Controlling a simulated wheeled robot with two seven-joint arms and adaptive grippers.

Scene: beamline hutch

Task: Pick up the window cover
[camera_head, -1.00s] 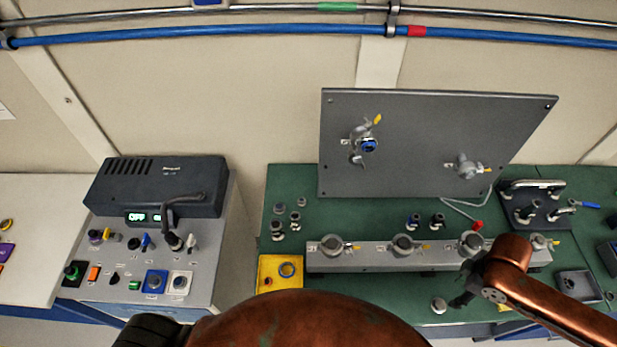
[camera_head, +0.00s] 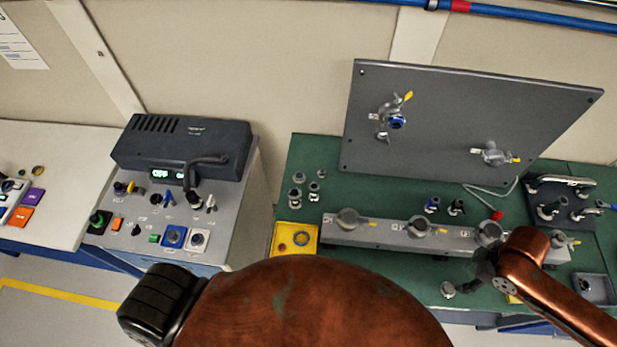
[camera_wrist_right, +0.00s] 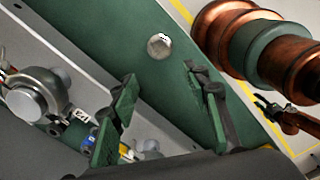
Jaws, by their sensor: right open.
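A small round pale-grey cap (camera_head: 447,289), which looks like the window cover, lies on the green bench top (camera_head: 395,290) near its front edge. It also shows in the right wrist view (camera_wrist_right: 159,45), with bare green surface around it. My right gripper (camera_head: 482,272) is just to the right of the cap in the head view, partly hidden by its own arm. In the right wrist view my right gripper (camera_wrist_right: 161,80) is open and empty, its green-padded fingers spread apart. The cap lies beyond the fingertips, apart from them.
A grey rail with several round valves (camera_head: 385,232) runs behind the cap. A tilted grey panel (camera_head: 465,120) stands at the back. A yellow plate (camera_head: 282,239) lies to the left, a grey tray (camera_head: 596,290) to the right. A control console (camera_head: 180,140) stands at the left.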

